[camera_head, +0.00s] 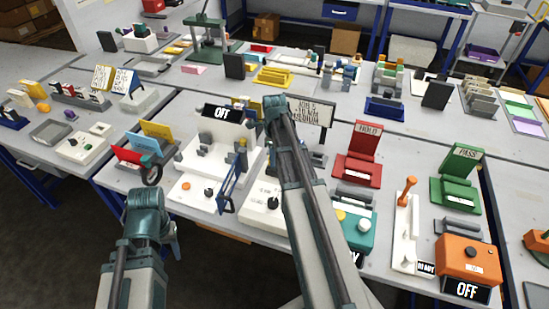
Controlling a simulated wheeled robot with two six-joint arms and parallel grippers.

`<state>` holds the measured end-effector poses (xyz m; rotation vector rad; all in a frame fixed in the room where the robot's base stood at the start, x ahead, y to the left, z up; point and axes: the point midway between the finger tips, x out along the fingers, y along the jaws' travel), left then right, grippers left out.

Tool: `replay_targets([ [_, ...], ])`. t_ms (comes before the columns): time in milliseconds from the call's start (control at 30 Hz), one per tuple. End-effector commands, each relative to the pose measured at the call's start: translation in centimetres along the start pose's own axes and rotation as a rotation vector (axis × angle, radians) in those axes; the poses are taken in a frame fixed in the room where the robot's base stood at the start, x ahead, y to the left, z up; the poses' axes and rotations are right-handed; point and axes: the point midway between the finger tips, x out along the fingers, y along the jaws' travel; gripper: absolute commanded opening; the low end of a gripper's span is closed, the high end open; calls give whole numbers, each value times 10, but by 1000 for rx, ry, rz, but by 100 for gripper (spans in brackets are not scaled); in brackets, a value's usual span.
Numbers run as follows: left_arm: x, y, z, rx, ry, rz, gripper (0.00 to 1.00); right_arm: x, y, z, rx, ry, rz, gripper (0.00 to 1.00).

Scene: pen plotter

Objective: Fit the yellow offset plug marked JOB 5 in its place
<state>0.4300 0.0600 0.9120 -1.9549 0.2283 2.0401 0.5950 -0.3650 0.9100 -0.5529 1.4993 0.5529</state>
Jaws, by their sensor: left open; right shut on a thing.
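I cannot make out a yellow plug marked JOB 5 in the head view. A small yellow patch (255,105) shows just left of my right gripper, but I cannot tell whether it is the plug. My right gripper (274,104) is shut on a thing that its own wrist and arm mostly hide. It is over the back of the middle table, right of the OFF sign (221,113). The white machine (196,152) stands below that sign, partly behind my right arm. My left gripper (170,242) is open and low in front of the table's front edge, apart from everything.
A blue frame (229,186) stands at the white machine's front. Red HOLD (368,140) and green PASS (463,163) stands, an orange OFF box (468,262) and a white board with an orange lever (404,222) crowd the right. Coloured upright panels (157,131) stand at left.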

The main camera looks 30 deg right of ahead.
Motion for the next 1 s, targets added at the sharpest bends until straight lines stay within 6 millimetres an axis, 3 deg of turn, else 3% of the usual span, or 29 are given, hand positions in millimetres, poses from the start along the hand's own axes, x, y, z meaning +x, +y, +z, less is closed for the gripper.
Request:
replay_targets([
  [633,16,2,-1,0,0,0,50,17,0,0,0,0,0,0],
  [667,15,1,-1,0,0,0,50,15,0,0,0,0,0,35],
  [800,15,1,-1,0,0,0,50,15,0,0,0,0,0,60],
  [833,15,1,-1,0,0,0,50,15,0,0,0,0,0,64],
  [1000,15,1,-1,0,0,0,50,15,0,0,0,0,0,64],
])
